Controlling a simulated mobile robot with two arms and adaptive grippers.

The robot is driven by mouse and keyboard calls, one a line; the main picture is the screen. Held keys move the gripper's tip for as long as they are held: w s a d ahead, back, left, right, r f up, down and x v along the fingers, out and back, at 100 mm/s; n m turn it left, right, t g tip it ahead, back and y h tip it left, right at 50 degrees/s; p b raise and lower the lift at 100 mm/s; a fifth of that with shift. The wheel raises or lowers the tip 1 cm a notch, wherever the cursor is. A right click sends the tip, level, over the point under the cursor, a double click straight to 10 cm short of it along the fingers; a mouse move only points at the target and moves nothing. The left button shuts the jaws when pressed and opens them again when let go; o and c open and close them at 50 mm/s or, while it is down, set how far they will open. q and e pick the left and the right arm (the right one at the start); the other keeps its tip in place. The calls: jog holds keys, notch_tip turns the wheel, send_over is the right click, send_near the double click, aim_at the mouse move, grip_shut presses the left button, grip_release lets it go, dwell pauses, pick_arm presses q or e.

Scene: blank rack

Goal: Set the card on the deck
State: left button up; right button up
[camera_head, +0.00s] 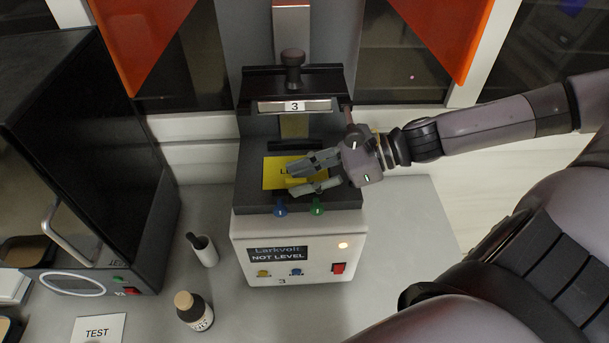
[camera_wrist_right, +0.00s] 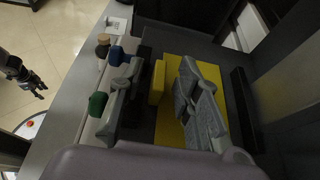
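The yellow card (camera_head: 272,173) lies on the dark deck (camera_head: 246,190) of the machine, under my right gripper. In the right wrist view the card (camera_wrist_right: 176,68) shows as a flat yellow plate with a raised yellow block (camera_wrist_right: 157,82) on it. My right gripper (camera_head: 312,176) is open, with one finger on each side of the block; gaps show between block and fingers. The gripper also shows in the right wrist view (camera_wrist_right: 153,97). My left gripper (camera_wrist_right: 36,84) appears small at the left of the right wrist view, away from the machine; its opening is unclear.
The machine's front panel (camera_head: 309,258) reads "NOT LEVEL" and has a lit lamp. Blue (camera_head: 280,208) and green (camera_head: 317,207) knobs stand at the deck's front edge. A head marked 3 (camera_head: 294,106) overhangs the back. A bottle (camera_head: 194,311) and a cup (camera_head: 202,250) stand left.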

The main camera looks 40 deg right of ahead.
dwell(0.3)
jog(key=v, duration=1.2)
jog(key=shift+f, duration=0.1)
